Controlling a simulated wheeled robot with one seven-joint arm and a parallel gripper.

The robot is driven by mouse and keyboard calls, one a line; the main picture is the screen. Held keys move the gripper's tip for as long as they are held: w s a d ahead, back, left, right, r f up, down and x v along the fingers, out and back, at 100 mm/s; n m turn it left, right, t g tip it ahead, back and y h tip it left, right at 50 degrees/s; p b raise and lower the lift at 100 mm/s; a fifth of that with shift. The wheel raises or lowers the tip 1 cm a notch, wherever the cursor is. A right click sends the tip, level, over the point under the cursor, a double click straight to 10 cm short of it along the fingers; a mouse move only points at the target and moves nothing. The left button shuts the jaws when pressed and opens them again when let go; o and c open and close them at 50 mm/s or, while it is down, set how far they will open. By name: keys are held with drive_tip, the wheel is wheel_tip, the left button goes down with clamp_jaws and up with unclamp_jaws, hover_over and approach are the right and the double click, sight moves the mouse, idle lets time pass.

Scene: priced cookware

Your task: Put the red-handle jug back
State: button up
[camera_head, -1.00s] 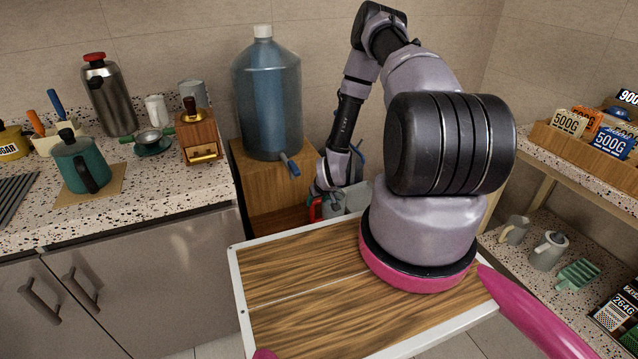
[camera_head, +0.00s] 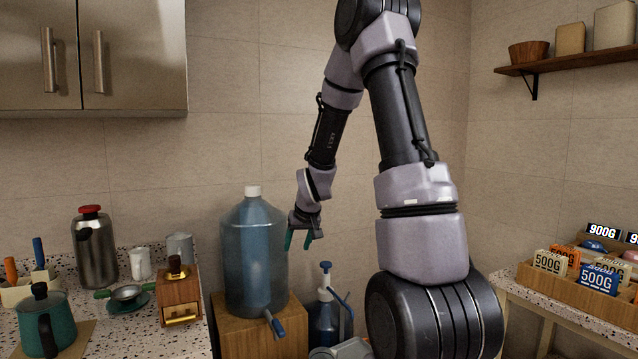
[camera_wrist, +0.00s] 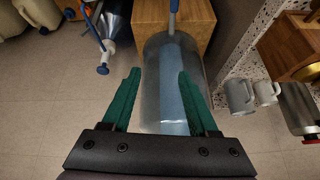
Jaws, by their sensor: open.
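My gripper (camera_head: 299,240) is raised in the air just right of the big blue water bottle (camera_head: 254,255), with its green fingers pointing down. In the wrist view the two green fingers (camera_wrist: 159,76) stand wide apart with nothing gripped between them. The water bottle also shows below and beyond the fingers in the wrist view (camera_wrist: 165,62). No red handle of a jug shows in either view now. A grey shape (camera_head: 345,350) is cut off at the bottom edge of the head view; I cannot tell whether it is the jug.
The left counter holds a steel flask with a red lid (camera_head: 95,250), a wooden grinder (camera_head: 179,295) and a teal kettle (camera_head: 45,325). A price-tagged crate (camera_head: 575,285) stands at right.

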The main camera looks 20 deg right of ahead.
drive_tip(key=s+a+r+m, duration=0.1)
drive_tip(key=s+a+r, duration=0.2)
drive_tip(key=s+r, duration=1)
drive_tip(key=s+a+r+m+y, duration=0.2)
drive_tip(key=s+r, duration=0.8)
drive_tip(key=s, duration=0.5)
drive_tip(key=shift+a+t, duration=0.2)
drive_tip(key=shift+t, duration=0.1)
drive_tip(key=shift+s, duration=0.1)
